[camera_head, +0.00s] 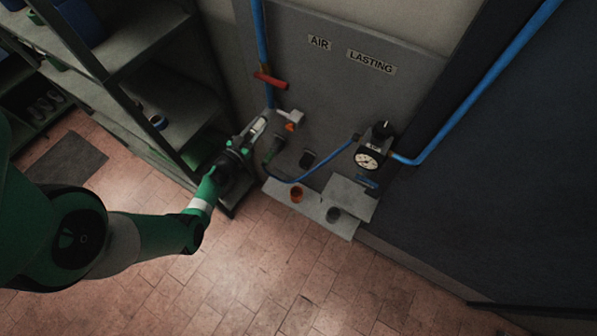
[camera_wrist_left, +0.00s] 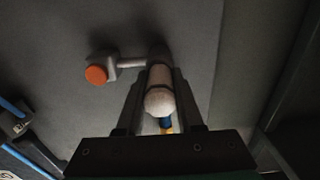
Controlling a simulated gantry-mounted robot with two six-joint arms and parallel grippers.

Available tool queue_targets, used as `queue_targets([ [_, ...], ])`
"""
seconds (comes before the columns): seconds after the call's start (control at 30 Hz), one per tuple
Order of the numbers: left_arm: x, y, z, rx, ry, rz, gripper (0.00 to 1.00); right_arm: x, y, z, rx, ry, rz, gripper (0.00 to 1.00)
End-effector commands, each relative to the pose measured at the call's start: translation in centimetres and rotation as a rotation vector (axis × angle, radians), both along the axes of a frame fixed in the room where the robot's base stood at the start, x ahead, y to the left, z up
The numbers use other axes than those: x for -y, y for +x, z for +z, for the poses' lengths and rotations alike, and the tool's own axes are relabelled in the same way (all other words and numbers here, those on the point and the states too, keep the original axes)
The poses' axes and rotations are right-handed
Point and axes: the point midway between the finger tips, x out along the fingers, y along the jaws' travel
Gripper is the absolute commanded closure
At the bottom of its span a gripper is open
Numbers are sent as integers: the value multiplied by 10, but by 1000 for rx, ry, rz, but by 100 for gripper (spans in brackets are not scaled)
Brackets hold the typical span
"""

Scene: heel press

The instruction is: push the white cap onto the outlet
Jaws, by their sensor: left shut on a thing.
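The white cap (camera_wrist_left: 159,103) is a pale, rounded piece between the two fingers of my left gripper (camera_wrist_left: 158,88) in the left wrist view. In the head view the left gripper (camera_head: 257,130) is at the wall panel, with the pale cap (camera_head: 258,127) between its fingers. The gripper is shut on the cap. A pale pipe fitting (camera_head: 290,117) with an orange end stands just right of it. In the wrist view this fitting (camera_wrist_left: 106,62) joins a short pipe leading behind the cap. The outlet's mouth is hidden; I cannot tell whether the cap touches it. My right gripper is not in view.
A red lever (camera_head: 270,80) sits on the blue pipe above. A gauge (camera_head: 368,158) is at the right. A metal shelf (camera_head: 150,45) stands close left.

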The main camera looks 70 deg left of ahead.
Motion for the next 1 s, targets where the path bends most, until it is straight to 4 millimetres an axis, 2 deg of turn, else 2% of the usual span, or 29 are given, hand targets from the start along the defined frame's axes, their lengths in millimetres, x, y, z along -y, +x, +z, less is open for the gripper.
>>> queue_targets([
  [0.1, -2, 3, 1, 1, 2, -1, 100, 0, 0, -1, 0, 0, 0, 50],
  [0.13, -2, 3, 1, 1, 2, -1, 61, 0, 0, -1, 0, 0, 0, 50],
  [0.3, -2, 2, 1, 1, 2, -1, 30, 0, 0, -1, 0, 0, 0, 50],
  [0.67, 1, -2, 1, 0, 1, 1, 29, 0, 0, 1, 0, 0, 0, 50],
  [0.77, 8, -13, 2, -1, 1, 1, 29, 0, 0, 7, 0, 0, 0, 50],
  [1.0, 40, -60, 3, 0, 0, 6, 29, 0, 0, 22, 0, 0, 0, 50],
])
